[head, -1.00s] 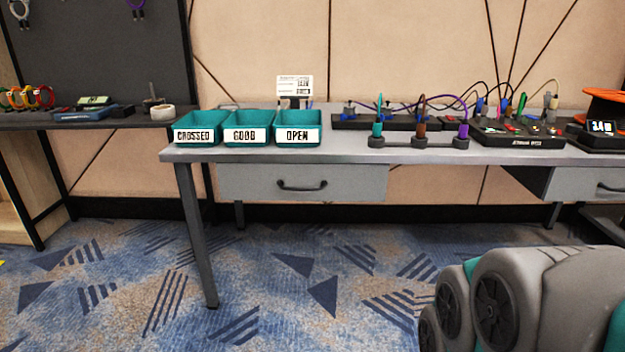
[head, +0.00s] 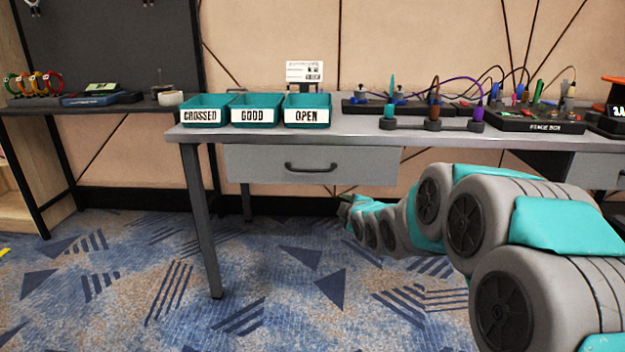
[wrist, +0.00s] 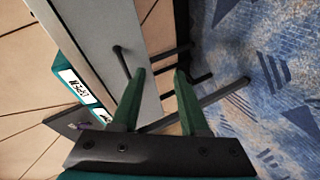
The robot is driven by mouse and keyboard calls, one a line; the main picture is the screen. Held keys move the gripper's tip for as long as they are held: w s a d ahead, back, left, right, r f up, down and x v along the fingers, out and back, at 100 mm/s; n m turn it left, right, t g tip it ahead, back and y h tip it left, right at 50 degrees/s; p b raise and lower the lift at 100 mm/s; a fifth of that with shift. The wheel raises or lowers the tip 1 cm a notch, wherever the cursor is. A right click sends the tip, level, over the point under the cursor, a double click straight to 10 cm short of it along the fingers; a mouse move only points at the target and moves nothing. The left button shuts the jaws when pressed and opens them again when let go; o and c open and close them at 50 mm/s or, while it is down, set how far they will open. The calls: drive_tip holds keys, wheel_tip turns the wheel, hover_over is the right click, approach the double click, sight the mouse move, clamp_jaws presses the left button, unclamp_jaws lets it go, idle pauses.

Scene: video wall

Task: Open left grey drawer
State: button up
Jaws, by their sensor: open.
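The left grey drawer (head: 240,165) is closed under the table's left part, its front flush below the tabletop. Its dark bar handle (head: 312,168) is on the front. In the head view my gripper (head: 345,210) is low, below and a little right of the handle. In the wrist view its two green fingers (wrist: 160,73) are apart with nothing held between them. There the handle (wrist: 121,62) shows just left of the left fingertip, against the drawer front (wrist: 150,92). I cannot tell whether the finger touches it.
Teal bins labelled CROSSED (head: 200,116), GOOD (head: 253,116) and OPEN (head: 306,117) stand on the grey tabletop (head: 360,129), with cabled equipment to their right. A table leg (head: 202,225) stands left of the drawer. The carpet before the table is clear.

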sight(312, 171)
drive_tip(key=w+a+n+t+y, duration=0.1)
drive_tip(key=w+a+n, duration=0.1)
drive_tip(key=w, duration=0.1)
drive_tip(key=w+a+r+n+t+y+b, duration=0.1)
drive_tip(key=w+a+n, duration=0.1)
drive_tip(key=w+a+r+n+t+y+b, duration=0.1)
drive_tip(key=w+a+n+t+y, duration=0.1)
drive_tip(key=w, duration=0.1)
drive_tip(key=shift+w+a+r, duration=0.2)
drive_tip(key=shift+w+a, duration=0.1)
drive_tip(key=shift+x, duration=3.3)
drive_tip(key=shift+d, duration=0.15)
drive_tip(key=shift+f, duration=0.1)
clamp_jaws()
